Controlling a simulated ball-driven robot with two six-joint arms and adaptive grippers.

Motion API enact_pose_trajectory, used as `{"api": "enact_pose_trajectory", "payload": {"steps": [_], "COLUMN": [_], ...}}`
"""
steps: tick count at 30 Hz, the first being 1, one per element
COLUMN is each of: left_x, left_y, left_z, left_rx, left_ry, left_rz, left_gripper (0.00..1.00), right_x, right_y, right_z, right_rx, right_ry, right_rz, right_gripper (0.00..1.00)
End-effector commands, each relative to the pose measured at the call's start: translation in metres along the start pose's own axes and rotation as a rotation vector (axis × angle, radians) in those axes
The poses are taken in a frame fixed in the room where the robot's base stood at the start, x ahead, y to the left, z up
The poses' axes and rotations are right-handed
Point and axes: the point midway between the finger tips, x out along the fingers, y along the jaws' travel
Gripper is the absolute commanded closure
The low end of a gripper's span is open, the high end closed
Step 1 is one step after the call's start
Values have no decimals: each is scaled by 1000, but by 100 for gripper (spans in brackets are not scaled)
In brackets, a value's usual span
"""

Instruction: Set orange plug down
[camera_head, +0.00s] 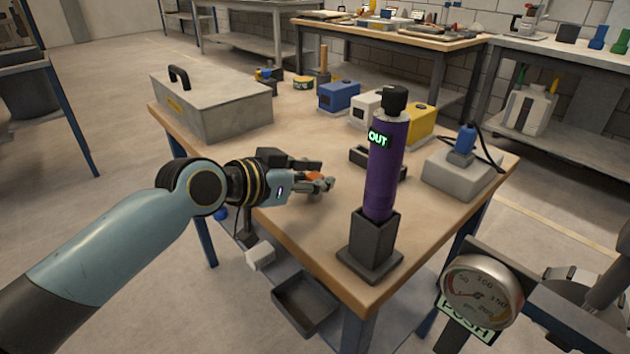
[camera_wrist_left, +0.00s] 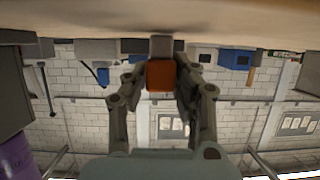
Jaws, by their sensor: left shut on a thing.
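The orange plug (camera_wrist_left: 160,75) sits between the two fingers of my left gripper (camera_wrist_left: 161,82) in the left wrist view, with a grey block-like part at its far end. In the head view the orange plug (camera_head: 315,176) shows as a small patch between the fingers of my left gripper (camera_head: 322,183), which is shut on it, low over the wooden table (camera_head: 290,217). Whether the plug touches the table is hard to tell. My right gripper does not show.
A purple cylinder (camera_head: 385,170) stands in a dark square holder at the table's front right. A black tray (camera_head: 366,158) lies behind it. A grey box with a blue plug (camera_head: 463,170) is at right. A grey case (camera_head: 212,103) fills the back left. Bare tabletop lies around the gripper.

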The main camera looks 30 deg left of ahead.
Motion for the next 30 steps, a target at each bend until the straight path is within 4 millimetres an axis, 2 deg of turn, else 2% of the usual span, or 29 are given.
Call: {"api": "enact_pose_trajectory", "payload": {"steps": [12,14,15,19,23,30], "left_x": [-31,-35,-33,-21,-11,8], "left_y": [0,0,6,27,38,41], "left_z": [-76,-76,-75,-85,-94,-58], "left_rx": [5,7,6,7,8,12], "left_ry": [4,1,4,8,4,-5], "left_rz": [0,6,14,17,11,8], "left_gripper": [100,100,100,100,100,100], "right_x": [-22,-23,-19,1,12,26], "right_y": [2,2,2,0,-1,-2], "right_z": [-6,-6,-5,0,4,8], "right_rx": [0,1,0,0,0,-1], "right_ry": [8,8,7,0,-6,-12], "right_rz": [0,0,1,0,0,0], "right_gripper": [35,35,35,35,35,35]}}
